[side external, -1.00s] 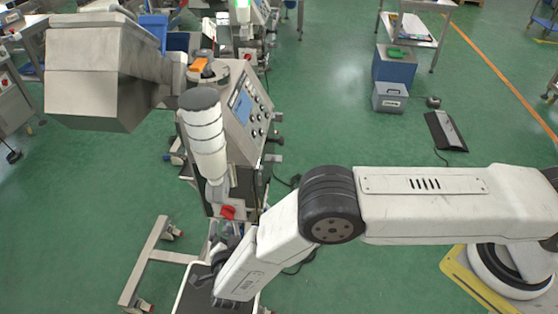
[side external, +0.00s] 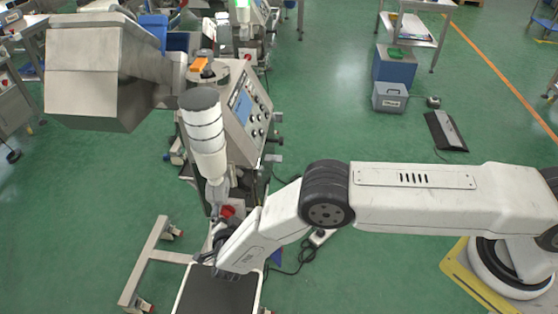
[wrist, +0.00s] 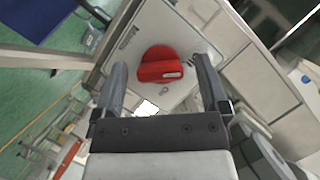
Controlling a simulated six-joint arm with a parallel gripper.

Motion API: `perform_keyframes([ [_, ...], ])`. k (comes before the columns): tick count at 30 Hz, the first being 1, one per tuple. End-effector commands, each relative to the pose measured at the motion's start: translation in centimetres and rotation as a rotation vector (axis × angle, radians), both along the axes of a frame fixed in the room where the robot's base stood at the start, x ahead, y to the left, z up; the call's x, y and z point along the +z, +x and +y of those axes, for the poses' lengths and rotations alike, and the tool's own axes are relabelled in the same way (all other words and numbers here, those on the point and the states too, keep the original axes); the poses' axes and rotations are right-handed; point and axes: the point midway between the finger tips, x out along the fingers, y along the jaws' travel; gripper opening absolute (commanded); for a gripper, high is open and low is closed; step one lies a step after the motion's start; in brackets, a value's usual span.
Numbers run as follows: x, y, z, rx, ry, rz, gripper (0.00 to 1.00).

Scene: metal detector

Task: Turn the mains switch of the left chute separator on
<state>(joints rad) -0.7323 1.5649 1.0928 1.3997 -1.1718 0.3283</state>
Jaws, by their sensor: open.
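The mains switch is a red rotary knob (wrist: 160,68) on a pale panel of the separator (wrist: 195,25). In the wrist view my gripper (wrist: 160,80) is open, with one finger on each side of the knob. The knob lies between or just beyond the fingertips, and I cannot tell whether they touch it. The knob's grip bar lies roughly level across the picture, with a pale mark at its right end. In the side view the red knob (side external: 227,211) shows small, just above my gripper, whose fingers are mostly hidden there.
The separator's control box (side external: 245,105) with a screen and several buttons stands above the switch. A white cylinder (side external: 205,135) and a large metal hopper (side external: 100,75) are close by. A dark tray (side external: 215,295) lies below my wrist. Cables run on the green floor.

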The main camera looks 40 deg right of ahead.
Motion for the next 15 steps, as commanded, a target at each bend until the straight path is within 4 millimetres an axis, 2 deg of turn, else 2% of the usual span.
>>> perform_keyframes([
  [1,0.00,-0.01,0.00,0.000,0.000,0.000,0.94],
  [9,0.02,-0.01,0.02,0.000,0.000,0.000,0.08],
  [10,0.02,-0.01,0.02,0.000,0.000,0.000,0.00],
  [15,0.02,-0.02,0.02,0.000,0.004,-0.004,0.00],
])
